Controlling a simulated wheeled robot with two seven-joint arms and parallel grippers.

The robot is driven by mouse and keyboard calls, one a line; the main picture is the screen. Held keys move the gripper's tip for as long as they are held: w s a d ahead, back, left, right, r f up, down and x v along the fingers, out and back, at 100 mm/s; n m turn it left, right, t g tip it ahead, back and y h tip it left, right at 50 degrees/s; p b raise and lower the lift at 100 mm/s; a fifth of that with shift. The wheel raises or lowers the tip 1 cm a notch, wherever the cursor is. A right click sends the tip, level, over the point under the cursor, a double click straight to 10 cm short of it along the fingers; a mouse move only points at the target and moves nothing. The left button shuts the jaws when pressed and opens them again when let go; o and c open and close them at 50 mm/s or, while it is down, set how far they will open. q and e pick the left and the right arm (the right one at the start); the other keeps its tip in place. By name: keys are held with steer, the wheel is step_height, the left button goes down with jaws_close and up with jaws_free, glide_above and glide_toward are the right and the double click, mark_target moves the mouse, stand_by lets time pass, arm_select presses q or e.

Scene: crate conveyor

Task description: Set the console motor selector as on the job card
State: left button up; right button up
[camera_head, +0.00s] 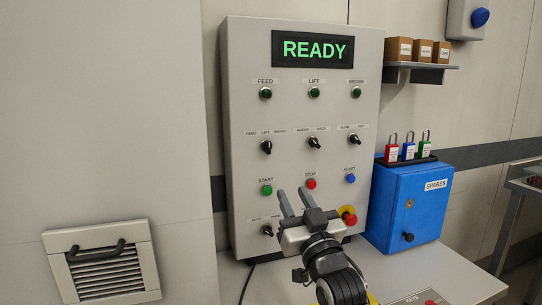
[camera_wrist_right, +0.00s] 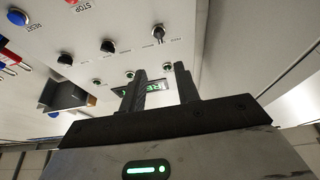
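The console (camera_head: 235,120) shows a green READY display (camera_head: 313,49). The motor selector (camera_head: 267,147), a black knob under FEED, LIFT and BRUSH labels, is at the left of the selector row. Its exact setting is too small to read. It also shows in the right wrist view (camera_wrist_right: 158,33), where the console appears upside down. My right gripper (camera_head: 293,191) is open and empty, with its fingers pointing toward the panel, below and right of the selector in the head view. Its fingers (camera_wrist_right: 160,70) are apart with nothing between them. My left gripper is out of view. I cannot identify a job card.
Two more selectors (camera_head: 314,142) (camera_head: 349,140) share the row. Below are START (camera_head: 267,190), STOP (camera_head: 310,183) and RESET (camera_head: 350,178) buttons. A red emergency stop (camera_head: 349,216) is beside my right gripper. A blue SPARES box (camera_head: 395,210) stands right of the console.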

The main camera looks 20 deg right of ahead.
mark_target(269, 146)
steer(key=p+x, duration=0.1)
steer(key=x, duration=1.5)
steer(key=shift+r, duration=0.2)
steer(key=c, duration=0.7)
